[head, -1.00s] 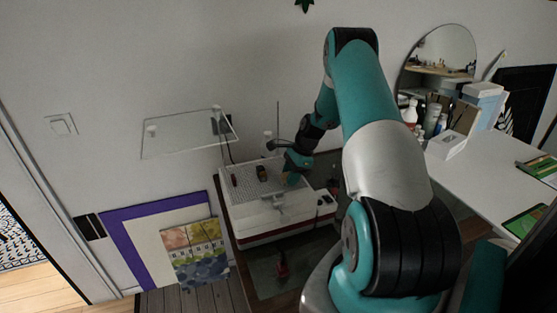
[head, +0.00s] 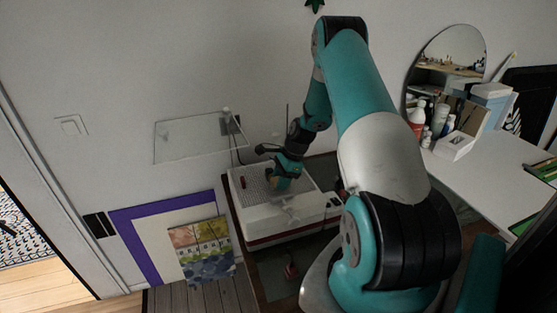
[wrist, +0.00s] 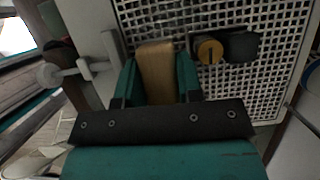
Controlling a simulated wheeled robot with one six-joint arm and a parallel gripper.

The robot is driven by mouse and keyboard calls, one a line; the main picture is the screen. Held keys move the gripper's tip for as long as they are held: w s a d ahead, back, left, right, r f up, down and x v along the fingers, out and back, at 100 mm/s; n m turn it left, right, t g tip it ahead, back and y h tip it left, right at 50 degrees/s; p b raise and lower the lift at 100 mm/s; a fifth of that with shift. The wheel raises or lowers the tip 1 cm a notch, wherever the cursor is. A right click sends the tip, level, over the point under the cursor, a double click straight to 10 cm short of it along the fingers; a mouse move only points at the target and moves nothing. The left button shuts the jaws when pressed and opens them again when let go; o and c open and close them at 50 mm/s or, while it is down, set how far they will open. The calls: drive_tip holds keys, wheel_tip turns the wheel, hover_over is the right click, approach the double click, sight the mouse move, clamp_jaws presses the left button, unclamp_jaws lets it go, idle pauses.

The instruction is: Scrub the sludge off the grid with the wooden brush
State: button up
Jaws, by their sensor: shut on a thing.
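The white grid (wrist: 260,90) with square holes fills much of the wrist view. In the head view it forms the top (head: 258,177) of a low white box-like unit. My gripper (wrist: 157,78) is shut on the wooden brush (wrist: 155,58), a tan block between its teal fingers. The brush's lower side is hidden, so I cannot tell whether it touches the grid. In the head view my gripper (head: 280,180) is over the grid. I cannot make out sludge clearly on the visible grid.
A small red object (head: 243,183) lies near the grid's left edge. A clear shelf (head: 195,137) juts from the wall above. A white table (head: 490,165) stands at the right.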

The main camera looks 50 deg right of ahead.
wheel_tip(320, 180, up, 2)
drive_tip(key=shift+p, duration=0.3)
drive_tip(key=shift+w+a+r+p, duration=0.1)
drive_tip(key=shift+a+r+p, duration=0.05)
drive_tip(key=shift+r+p, duration=1.8)
drive_tip(key=shift+r, duration=0.55)
